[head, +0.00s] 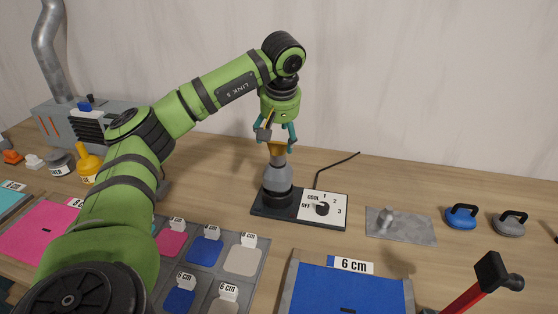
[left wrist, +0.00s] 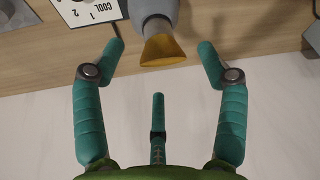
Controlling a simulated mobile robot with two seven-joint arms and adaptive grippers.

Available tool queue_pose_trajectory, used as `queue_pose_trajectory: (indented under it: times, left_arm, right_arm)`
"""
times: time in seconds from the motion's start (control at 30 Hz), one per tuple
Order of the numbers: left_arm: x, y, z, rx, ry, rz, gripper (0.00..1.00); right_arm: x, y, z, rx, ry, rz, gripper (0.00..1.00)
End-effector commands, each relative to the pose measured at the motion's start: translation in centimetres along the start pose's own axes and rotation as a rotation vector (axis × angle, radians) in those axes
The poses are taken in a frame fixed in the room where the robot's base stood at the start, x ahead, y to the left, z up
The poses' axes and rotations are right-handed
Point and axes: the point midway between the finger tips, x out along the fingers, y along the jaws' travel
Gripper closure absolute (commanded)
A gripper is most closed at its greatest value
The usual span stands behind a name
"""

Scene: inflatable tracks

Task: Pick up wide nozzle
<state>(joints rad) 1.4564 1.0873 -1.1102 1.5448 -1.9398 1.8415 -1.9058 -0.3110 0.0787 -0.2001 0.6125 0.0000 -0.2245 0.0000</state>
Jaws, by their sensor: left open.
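The wide nozzle (head: 277,149) is an amber, flared piece on top of an upright grey hot-air tool (head: 278,178) standing in a black base. My left gripper (head: 276,137) is above it, pointing down, with its teal fingers open. In the left wrist view, the nozzle (left wrist: 163,52) lies between the two fingertips (left wrist: 162,46), with a gap on each side. Nothing is held. My right gripper is not in view.
A control panel (head: 322,208) with a dial adjoins the tool's base. A grey plate (head: 400,226) and blue and grey handled weights (head: 461,217) stand to the right. Swatch trays (head: 255,285) and a blue sheet (head: 350,290) lie in front. A wall is close behind.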

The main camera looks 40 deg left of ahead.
Motion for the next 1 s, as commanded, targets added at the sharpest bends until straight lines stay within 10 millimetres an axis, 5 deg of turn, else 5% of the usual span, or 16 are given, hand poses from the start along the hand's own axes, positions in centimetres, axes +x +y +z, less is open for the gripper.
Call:
queue_pose_trajectory:
  times: [0.17,0.53,0.83,0.87,1.0]
  left_arm:
    - [1.7,0.0,0.0,0.000,-0.002,-0.004,0.27]
    - [6.5,0.2,-0.6,0.001,-0.002,-0.003,0.27]
    - [7.3,0.2,-0.6,0.001,-0.001,0.000,0.27]
    - [7.3,0.2,-0.6,0.001,-0.001,0.000,0.31]
    - [7.3,0.2,-0.6,0.001,0.000,0.000,0.87]
  right_arm:
    - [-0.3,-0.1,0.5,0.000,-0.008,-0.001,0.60]
    - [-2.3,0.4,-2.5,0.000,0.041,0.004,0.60]
    - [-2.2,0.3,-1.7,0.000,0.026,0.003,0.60]
    - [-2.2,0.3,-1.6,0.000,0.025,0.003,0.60]
    - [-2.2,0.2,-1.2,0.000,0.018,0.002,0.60]
